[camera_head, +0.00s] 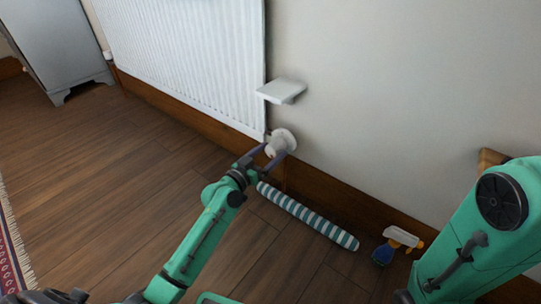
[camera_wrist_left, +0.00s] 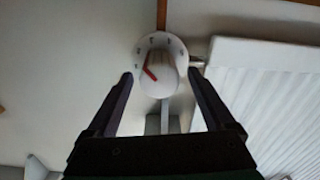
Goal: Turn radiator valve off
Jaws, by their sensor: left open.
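The radiator valve (camera_head: 284,138) is a pale round knob at the lower right corner of the white radiator (camera_head: 190,60). In the left wrist view the valve (camera_wrist_left: 158,66) shows a numbered white dial and a red pointer line slanting to the upper left. My left gripper (camera_head: 267,150) is open at the valve, and its fingers (camera_wrist_left: 161,76) stand on either side of the knob. Small gaps seem to show, but contact is unclear. In the head view the fingers partly cover the knob. My right arm shows at lower right, but its gripper is out of view.
A small white shelf (camera_head: 282,91) sticks out of the wall above the valve. A striped roll (camera_head: 307,215) lies on the floor along the skirting, with a spray bottle (camera_head: 394,245) to its right. A grey cabinet (camera_head: 60,45) stands at upper left.

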